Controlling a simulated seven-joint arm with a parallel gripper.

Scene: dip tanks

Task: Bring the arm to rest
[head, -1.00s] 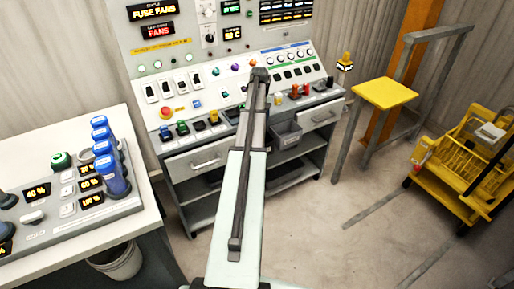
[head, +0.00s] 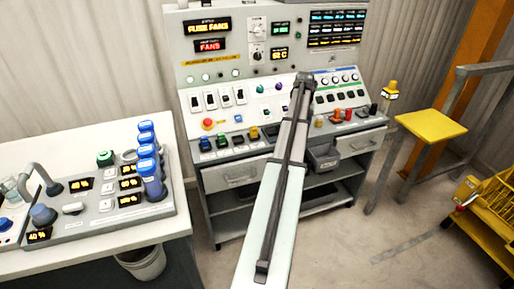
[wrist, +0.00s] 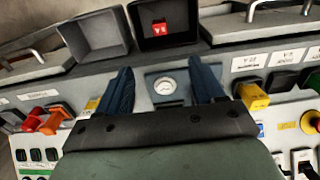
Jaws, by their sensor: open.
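My arm reaches forward in the head view, and its end (head: 303,82) is in front of the sloped face of the control console (head: 240,160). In the wrist view my gripper (wrist: 163,82) is open, with its two dark blue fingers apart. Nothing is held between them. How close the fingers are to the surface I cannot tell.
A yellow knob (wrist: 252,96) is just right of the right finger, and red and orange knobs (wrist: 52,118) are to the left.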

